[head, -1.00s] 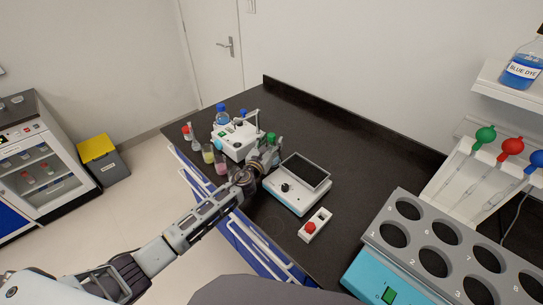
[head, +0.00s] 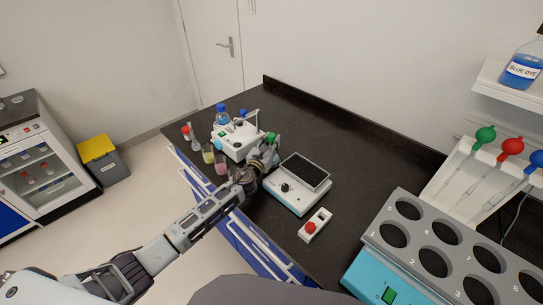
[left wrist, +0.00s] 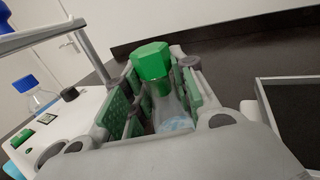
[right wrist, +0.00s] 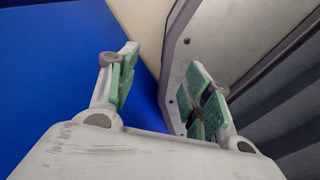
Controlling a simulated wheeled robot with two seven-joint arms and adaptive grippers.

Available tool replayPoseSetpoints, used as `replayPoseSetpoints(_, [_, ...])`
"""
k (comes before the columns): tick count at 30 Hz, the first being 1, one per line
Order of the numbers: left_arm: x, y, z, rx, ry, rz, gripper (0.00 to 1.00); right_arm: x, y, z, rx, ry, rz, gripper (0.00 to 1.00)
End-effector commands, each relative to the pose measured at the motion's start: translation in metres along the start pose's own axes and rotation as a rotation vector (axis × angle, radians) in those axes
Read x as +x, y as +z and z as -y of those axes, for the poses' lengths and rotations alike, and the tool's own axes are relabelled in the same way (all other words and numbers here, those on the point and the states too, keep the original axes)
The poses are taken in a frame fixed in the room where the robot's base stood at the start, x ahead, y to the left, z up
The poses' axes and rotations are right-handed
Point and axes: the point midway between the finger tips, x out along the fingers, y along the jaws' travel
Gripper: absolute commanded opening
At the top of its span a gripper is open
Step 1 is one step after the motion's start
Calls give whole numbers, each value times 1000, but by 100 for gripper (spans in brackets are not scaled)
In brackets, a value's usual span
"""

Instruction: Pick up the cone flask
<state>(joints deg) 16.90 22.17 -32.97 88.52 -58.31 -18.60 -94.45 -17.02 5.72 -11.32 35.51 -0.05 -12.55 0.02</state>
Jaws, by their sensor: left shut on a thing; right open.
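The cone flask (left wrist: 172,112) is clear glass with a green cap and some pale blue showing low inside. In the left wrist view it stands between the green finger pads of my left gripper (left wrist: 155,88), which is shut on it. In the head view its green cap (head: 271,136) shows just above my left gripper (head: 266,152), between a white device and a scale-like device; its lower body is hidden by the gripper. My right gripper (right wrist: 165,78) is open and empty in the right wrist view, beside a blue surface. It is outside the head view.
The white device (head: 236,139) stands close left of the flask, and the screened device (head: 298,183) close right. Small vessels with yellow (head: 208,154) and pink (head: 221,166) contents stand near the left table edge. The black table (head: 330,135) is clear behind.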

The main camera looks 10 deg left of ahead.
Motion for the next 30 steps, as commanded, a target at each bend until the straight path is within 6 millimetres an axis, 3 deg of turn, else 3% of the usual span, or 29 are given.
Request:
replayPoseSetpoints(17, [0, 6, 0, 1, -1, 2, 0, -3, -4, 16, 7, -16, -4, 50])
replayPoseSetpoints(25, [0, 30, 0, 2, -1, 3, 0, -14, -6, 20, 7, -21, -4, 50])
replayPoseSetpoints(30, [0, 55, 0, 2, -1, 4, 0, -23, -6, 21, 6, -23, -3, 50])
